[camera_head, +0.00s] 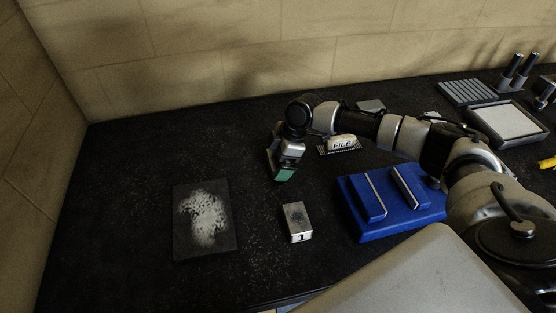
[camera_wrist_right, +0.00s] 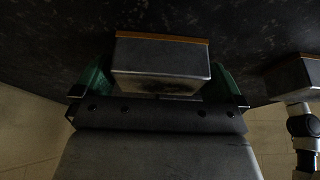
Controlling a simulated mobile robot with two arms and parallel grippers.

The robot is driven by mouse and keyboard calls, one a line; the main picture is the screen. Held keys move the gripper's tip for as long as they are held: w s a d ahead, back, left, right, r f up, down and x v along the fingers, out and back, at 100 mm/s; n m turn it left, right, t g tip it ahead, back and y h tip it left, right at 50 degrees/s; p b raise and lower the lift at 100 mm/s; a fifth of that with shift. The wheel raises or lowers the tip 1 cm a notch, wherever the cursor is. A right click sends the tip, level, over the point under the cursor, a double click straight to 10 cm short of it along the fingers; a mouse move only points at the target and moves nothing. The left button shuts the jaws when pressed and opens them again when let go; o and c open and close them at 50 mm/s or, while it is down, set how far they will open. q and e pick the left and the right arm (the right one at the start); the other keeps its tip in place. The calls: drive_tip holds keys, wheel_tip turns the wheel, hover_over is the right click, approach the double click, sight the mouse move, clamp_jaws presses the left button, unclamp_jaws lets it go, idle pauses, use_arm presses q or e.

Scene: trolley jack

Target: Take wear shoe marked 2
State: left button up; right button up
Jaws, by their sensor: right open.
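My right gripper (camera_head: 284,174) reaches in from the right, pointing down over the back middle of the black bench, with green fingertips. In the right wrist view, a grey metal block with an orange-brown edge (camera_wrist_right: 160,65) lies between the open green fingers of this gripper (camera_wrist_right: 160,90). No number shows on that block, and the head view does not show it clearly. A separate grey block marked 1 (camera_head: 297,220) stands in front of the gripper. I cannot read a 2 on anything. My left gripper is not in view.
A dark plate with white powder (camera_head: 230,238) lies at the left. A blue holder (camera_head: 372,234) with two blocks is at the right. An item marked FILE (camera_head: 342,143) lies behind the arm. A grey tray (camera_head: 510,123) sits at the far right. Bench between plate and block 1 is clear.

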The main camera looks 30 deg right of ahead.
drive_tip(key=c, duration=1.6)
drive_tip(key=shift+w+r, duration=0.15)
drive_tip(key=shift+w, duration=0.05)
drive_tip(key=shift+r, duration=0.1)
